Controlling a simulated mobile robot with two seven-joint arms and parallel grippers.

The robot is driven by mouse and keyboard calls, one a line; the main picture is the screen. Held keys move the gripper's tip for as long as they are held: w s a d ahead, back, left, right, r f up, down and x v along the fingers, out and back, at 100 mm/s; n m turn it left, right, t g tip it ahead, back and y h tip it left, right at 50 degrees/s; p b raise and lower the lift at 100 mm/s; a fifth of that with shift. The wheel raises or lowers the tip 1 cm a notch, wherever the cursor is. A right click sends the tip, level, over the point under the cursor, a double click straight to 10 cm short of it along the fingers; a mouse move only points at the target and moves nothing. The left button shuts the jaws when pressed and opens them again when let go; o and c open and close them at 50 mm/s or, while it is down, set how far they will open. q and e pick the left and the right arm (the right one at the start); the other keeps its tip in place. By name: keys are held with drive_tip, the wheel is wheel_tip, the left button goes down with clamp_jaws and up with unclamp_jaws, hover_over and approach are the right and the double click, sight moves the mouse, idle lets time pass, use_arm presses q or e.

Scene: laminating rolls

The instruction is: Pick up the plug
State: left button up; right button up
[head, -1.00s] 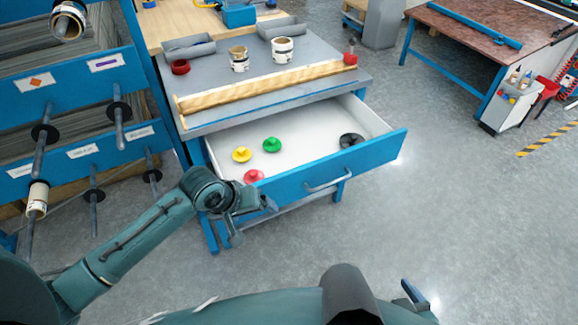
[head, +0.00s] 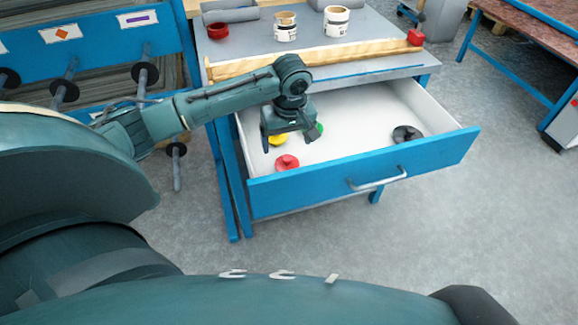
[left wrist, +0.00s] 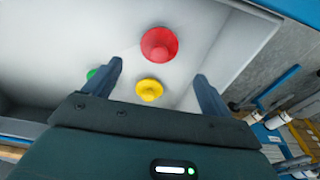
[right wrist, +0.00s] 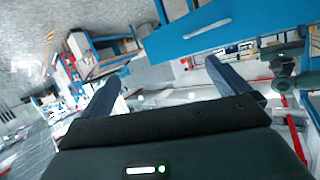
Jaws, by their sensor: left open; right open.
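The open drawer (head: 365,165) holds several plugs. A red plug (head: 287,162) lies near its front left; it also shows in the left wrist view (left wrist: 159,44). A yellow plug (head: 277,139) is behind it, partly hidden by my gripper, and shows between the fingers in the left wrist view (left wrist: 149,89). A green plug (head: 319,128) is partly hidden by my gripper too. A black plug (head: 407,134) lies at the right. My left gripper (head: 290,140) is open and empty above the drawer's left part. My right gripper (right wrist: 160,90) is open and empty, away from the drawer.
The blue drawer front (head: 365,172) with its handle (head: 377,180) stands out from the bench. A wooden strip (head: 330,57) lies along the bench top. A blue rack (head: 90,50) with rods stands at the left.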

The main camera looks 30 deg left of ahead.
sight(287, 158)
use_arm(q)
drive_tip(key=f, duration=0.2)
drive_tip(key=f+b, duration=0.1)
drive_tip(key=f, duration=0.4)
drive_tip(key=shift+w+a+f+b, duration=0.25)
drive_tip(key=shift+w+f+b, duration=0.05)
drive_tip(key=shift+w+b, duration=0.1)
drive_tip(key=shift+c, duration=0.2)
drive_tip(key=c, duration=1)
drive_tip(key=shift+r, duration=0.1)
